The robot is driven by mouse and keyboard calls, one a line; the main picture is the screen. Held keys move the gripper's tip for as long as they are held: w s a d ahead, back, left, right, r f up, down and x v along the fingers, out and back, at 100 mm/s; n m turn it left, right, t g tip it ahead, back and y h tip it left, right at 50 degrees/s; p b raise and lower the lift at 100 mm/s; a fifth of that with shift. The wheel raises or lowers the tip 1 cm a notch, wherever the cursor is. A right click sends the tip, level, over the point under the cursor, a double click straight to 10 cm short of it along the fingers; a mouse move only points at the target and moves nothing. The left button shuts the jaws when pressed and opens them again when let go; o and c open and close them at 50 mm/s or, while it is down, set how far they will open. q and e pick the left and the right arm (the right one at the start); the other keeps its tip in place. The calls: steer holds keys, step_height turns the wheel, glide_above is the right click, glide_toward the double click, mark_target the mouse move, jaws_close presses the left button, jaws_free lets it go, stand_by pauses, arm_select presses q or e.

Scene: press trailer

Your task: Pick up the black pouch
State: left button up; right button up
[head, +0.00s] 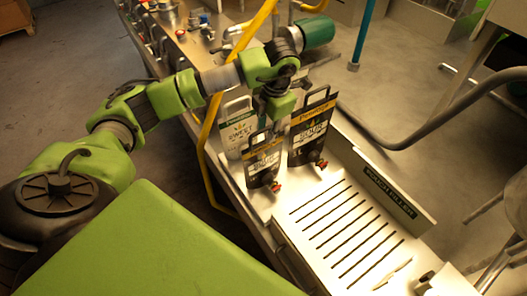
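Pouches with loop handles and red taps stand upright on the pale metal top. A tall black pouch (311,132) with a white label is at the right. A smaller dark pouch (263,160) with a yellow band stands in front of it to the left. A whiter pouch with green print (236,130) stands behind to the left. My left gripper (264,121) points down just above the smaller dark pouch and between the other two. Its fingers are small and dark, and I cannot tell whether they are open or touch a handle. My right gripper is not in view.
A slotted drain tray (345,225) is clear except for a small pale item at its near end. A raised sign plate (389,190) lines its right side. A yellow pipe (207,130) rises left of the pouches. A grey hose (440,120) runs at right.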

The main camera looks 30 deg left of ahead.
arm_select(q)
jaws_close()
steer(key=shift+r, duration=0.15)
